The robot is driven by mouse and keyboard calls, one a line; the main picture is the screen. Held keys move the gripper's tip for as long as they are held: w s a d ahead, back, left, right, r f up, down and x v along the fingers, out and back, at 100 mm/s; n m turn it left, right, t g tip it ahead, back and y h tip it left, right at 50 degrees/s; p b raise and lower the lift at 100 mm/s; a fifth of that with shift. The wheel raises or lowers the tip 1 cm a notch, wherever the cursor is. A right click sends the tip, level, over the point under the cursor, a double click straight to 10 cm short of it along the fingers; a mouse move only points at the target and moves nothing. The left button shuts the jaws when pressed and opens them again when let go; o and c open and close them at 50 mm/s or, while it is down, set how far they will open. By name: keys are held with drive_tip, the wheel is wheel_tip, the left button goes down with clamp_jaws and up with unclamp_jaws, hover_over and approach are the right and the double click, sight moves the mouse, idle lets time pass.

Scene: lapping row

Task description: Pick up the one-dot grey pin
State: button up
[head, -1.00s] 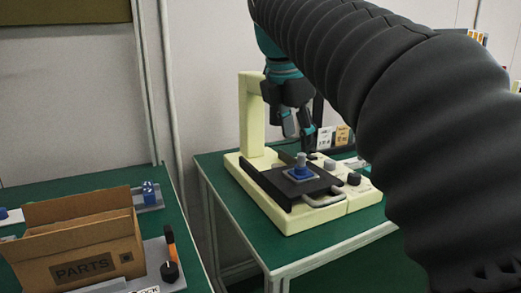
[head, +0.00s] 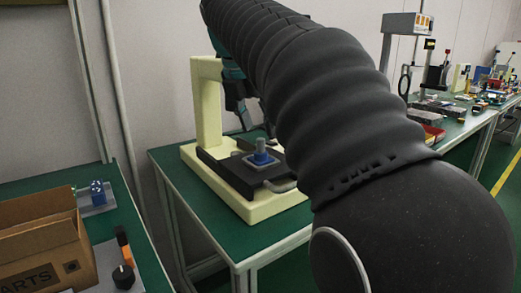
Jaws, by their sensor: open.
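A grey pin (head: 260,147) stands upright on a blue square block (head: 254,162) on the black plate of a cream fixture (head: 208,110). Dot marks on it are too small to make out. My gripper (head: 243,117), dark with teal parts, hangs above and slightly left of the pin in the picture, apart from it. It is open and empty as far as I can see. My black sleeved arm hides part of the gripper and the fixture's right side.
The fixture stands on a green table (head: 215,228) with a metal handle (head: 280,186) at its front. A cardboard parts box (head: 40,240), a blue part (head: 98,192) and a black knob (head: 123,277) are on the left bench. Another bench with equipment (head: 440,75) runs back at the right.

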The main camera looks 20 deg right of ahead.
sight(260, 139)
drive_tip(key=shift+b+x, duration=0.65)
drive_tip(key=shift+x, duration=2)
drive_tip(key=shift+w+a, duration=0.15)
drive_tip(key=shift+a, duration=0.05)
clamp_jaws()
